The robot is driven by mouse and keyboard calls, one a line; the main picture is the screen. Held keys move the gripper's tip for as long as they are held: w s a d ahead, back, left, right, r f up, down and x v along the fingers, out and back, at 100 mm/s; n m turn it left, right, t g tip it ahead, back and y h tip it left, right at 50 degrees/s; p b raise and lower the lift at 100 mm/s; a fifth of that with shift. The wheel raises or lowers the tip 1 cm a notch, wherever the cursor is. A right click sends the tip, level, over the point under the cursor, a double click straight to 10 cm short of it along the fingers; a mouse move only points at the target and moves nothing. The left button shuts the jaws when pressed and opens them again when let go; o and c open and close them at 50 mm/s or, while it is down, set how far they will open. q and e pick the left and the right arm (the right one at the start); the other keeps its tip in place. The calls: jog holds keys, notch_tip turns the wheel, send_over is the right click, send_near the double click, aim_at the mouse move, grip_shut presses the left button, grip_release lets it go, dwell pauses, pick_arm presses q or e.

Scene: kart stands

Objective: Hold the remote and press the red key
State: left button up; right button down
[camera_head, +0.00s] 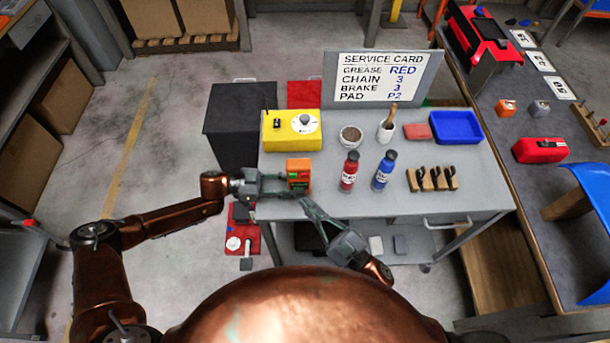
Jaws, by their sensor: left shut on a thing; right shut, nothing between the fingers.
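The remote (299,168) is a small orange box with a darker face, at the front left of the grey cart top. My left gripper (282,185) comes in from the left and is shut on its left side. Small green and reddish marks show on the remote's face, too small to tell which is the red key. My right gripper (305,203) is shut and empty, its tips just below the remote at the cart's front edge. I cannot tell whether the tips touch the remote.
Red (348,172) and blue (383,171) bottles stand right of the remote. A yellow box (292,134) is behind it. A wooden rack with black hooks (432,180), a blue tray (456,127) and a service card (381,80) are also there. A bench (545,210) lies right.

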jog(key=shift+w, duration=3.4)
jog(key=shift+s, duration=0.2)
dwell(0.3)
jog(key=shift+s, duration=0.8)
jog(key=shift+s, duration=0.1)
jog(key=s, duration=0.4)
jog(key=shift+s, duration=0.4)
